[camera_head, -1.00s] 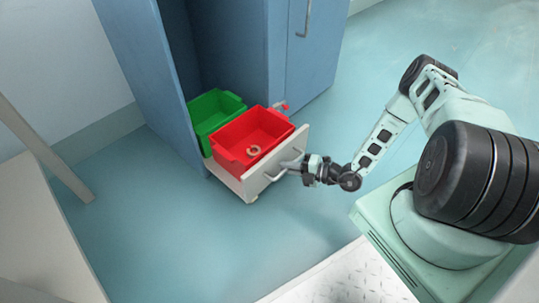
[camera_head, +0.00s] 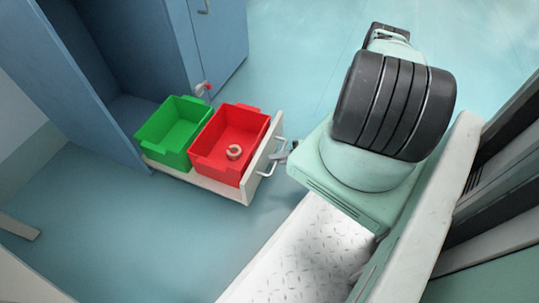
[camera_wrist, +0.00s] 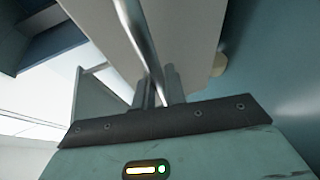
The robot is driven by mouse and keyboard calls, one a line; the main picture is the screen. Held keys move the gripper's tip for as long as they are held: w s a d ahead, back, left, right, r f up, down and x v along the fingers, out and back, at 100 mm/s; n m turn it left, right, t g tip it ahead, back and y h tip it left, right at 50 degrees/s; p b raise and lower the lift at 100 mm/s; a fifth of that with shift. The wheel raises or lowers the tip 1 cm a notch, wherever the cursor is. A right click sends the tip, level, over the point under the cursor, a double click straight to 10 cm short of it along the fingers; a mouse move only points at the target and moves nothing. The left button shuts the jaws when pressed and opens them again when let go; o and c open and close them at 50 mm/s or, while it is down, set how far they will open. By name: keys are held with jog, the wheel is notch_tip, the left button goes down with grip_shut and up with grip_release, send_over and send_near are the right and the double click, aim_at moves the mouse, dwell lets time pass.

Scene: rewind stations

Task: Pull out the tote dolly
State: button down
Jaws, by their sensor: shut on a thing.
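The tote dolly (camera_head: 213,185) is a low off-white platform with an upright front panel and a metal handle (camera_head: 271,170). It sticks well out of the blue cabinet (camera_head: 178,40) onto the floor. A red tote (camera_head: 215,167) stands on its front part and a green tote (camera_head: 165,152) behind it. My gripper (camera_head: 286,153) is at the handle, mostly hidden by my own body in the head view. In the wrist view its fingers (camera_wrist: 160,88) are closed around the metal handle bar (camera_wrist: 138,35), close to the pale panel.
A beige ring-shaped piece (camera_head: 234,152) lies in the red tote. A small red-and-white fitting (camera_head: 203,88) is at the cabinet's edge behind the totes. A pale post or leg (camera_head: 18,228) lies at the left. The teal floor (camera_head: 130,230) in front of the dolly is clear.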

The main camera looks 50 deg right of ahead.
jog(key=shift+s+d, duration=0.15)
jog(key=c, duration=1.5)
grip_release()
jog(key=shift+o, duration=0.2)
jog(key=p+v, duration=0.4)
jog(key=v, duration=1.3)
jog(key=shift+s, duration=0.2)
jog(key=shift+d, duration=0.15)
